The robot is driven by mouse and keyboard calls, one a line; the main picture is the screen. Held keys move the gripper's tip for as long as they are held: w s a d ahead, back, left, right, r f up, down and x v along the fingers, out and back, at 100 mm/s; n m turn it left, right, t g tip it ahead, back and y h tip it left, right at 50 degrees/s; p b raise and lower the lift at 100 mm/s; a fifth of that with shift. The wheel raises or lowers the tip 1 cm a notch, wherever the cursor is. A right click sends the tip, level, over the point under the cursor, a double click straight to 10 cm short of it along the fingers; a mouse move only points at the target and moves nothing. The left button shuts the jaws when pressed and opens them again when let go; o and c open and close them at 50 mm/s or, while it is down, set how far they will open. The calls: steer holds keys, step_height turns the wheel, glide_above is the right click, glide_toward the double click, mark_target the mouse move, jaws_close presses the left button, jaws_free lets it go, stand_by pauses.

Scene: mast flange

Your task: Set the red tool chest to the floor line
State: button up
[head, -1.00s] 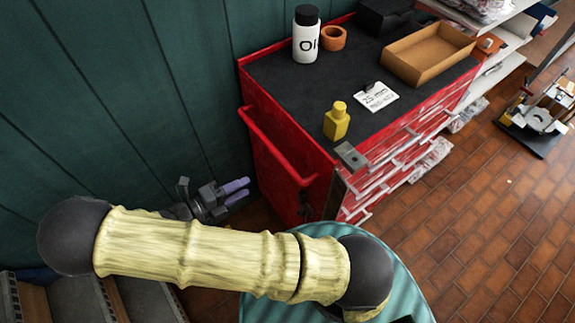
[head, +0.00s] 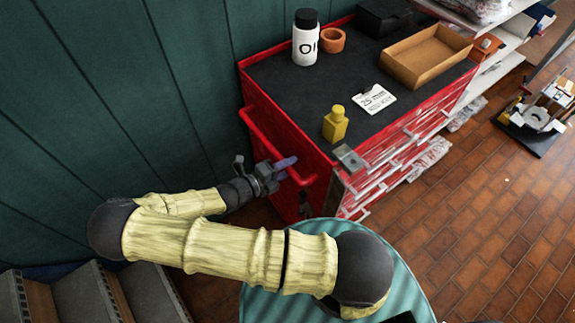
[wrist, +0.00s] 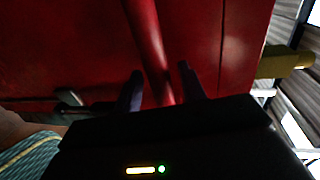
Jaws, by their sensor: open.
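The red tool chest (head: 290,128) stands against the green wall, with a black top and several drawers facing right. A red bar handle (head: 268,140) runs along its near-left side. My gripper (head: 284,166) is at the near end of this handle. In the wrist view, my gripper (wrist: 160,88) has its two fingers apart, one on either side of the red bar (wrist: 150,50). The fingers are open; whether either touches the bar I cannot tell. The chest's lower part is partly hidden by my arm. I cannot make out a floor line.
On the chest top are a white bottle (head: 305,40), an orange ring (head: 332,40), a yellow bottle (head: 335,123), a white card (head: 373,98) and a cardboard tray (head: 420,68). Shelves (head: 495,55) stand beyond. Brick floor (head: 470,220) is open at right. Steps (head: 90,295) are lower left.

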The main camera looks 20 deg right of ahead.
steer(key=shift+d, duration=0.15)
jaws_close()
steer(key=shift+w, duration=0.1)
